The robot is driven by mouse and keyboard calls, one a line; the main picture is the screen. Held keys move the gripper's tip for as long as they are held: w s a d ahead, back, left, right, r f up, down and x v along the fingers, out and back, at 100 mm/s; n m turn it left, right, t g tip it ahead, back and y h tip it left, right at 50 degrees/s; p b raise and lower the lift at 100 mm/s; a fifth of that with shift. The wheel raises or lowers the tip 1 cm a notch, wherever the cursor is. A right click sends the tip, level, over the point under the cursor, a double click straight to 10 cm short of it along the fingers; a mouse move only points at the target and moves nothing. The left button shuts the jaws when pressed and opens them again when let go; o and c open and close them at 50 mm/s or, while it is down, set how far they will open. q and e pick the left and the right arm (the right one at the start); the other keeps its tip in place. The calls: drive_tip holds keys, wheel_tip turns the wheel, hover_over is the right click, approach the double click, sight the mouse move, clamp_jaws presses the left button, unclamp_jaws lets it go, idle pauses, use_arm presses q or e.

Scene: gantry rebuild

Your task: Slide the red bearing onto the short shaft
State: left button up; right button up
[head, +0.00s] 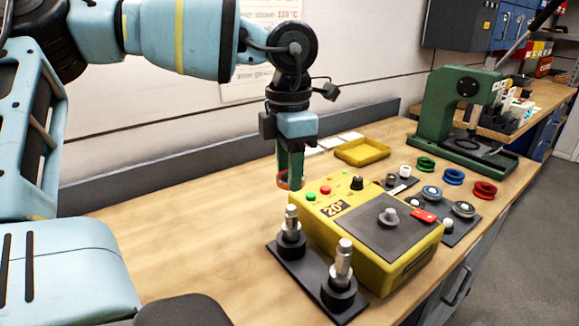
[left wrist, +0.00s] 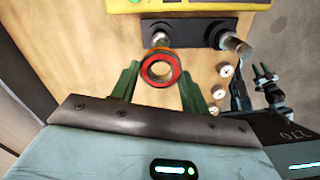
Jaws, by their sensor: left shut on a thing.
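The red bearing (left wrist: 160,68) is a ring held between the green fingers of my left gripper (left wrist: 160,84). In the head view its lower rim shows as a red edge (head: 283,184) under my left gripper (head: 290,168), above the table behind the plate. Two metal shafts stand upright on a dark base plate (head: 309,281). The rear shaft (head: 291,218) looks shorter than the front shaft (head: 344,257). Both show in the left wrist view, the shorter one (left wrist: 160,40) just beyond the ring, apart from it. A small dark part with two green tips at the right of that view may be my right gripper.
A yellow box (head: 415,252) with buttons and a knob stands beside the plate. Green (head: 425,164), blue (head: 453,177) and red (head: 485,190) rings lie farther right, near a green press (head: 440,105). A yellow tray (head: 362,152) is behind. The table left of the plate is clear.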

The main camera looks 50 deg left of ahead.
sight(289, 207)
use_arm(q)
drive_tip(key=shift+f+b, duration=0.3)
drive_tip(key=shift+f, duration=0.3)
drive_tip(key=shift+f+b, duration=0.35)
drive_tip(key=shift+f, duration=0.4)
drive_tip(key=shift+f+b, duration=0.65)
drive_tip(key=shift+f, duration=0.7)
drive_tip(key=shift+f, duration=0.25)
drive_tip(key=shift+f+b, duration=0.1)
drive_tip(key=shift+b, duration=0.2)
drive_tip(key=shift+f, duration=0.3)
drive_tip(key=o, duration=1.2)
